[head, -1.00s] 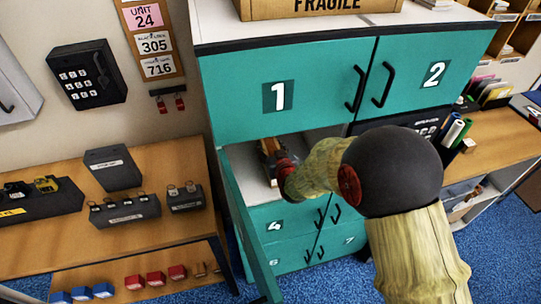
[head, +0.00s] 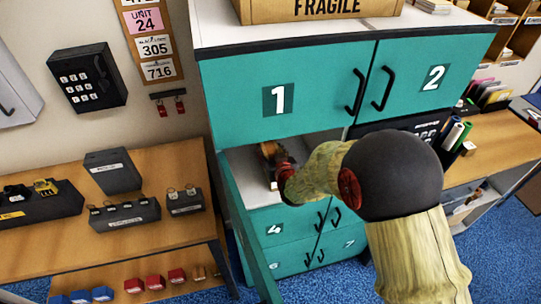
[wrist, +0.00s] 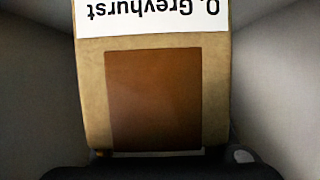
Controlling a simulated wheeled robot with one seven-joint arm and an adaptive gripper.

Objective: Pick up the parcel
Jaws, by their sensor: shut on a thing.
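The parcel (wrist: 153,100) fills the middle of the wrist view. It is tan, with a darker brown square patch and a white label reading "O. Greyhurst", upside down in the picture. My gripper (wrist: 170,160) shows as dark parts along the bottom edge of the wrist view, shut on the parcel. In the head view my gripper (head: 272,166) is inside the open compartment below door 1. My own arm and the gripper hide most of the parcel there. I cannot tell whether the parcel touches the compartment floor.
The teal cabinet (head: 225,115) has its lower left door (head: 243,225) swung open beside my arm. Doors 1 and 2 above are shut. A FRAGILE carton (head: 318,8) stands on top. A wooden bench (head: 60,235) with dark holders stands left; a desk (head: 500,140) stands right.

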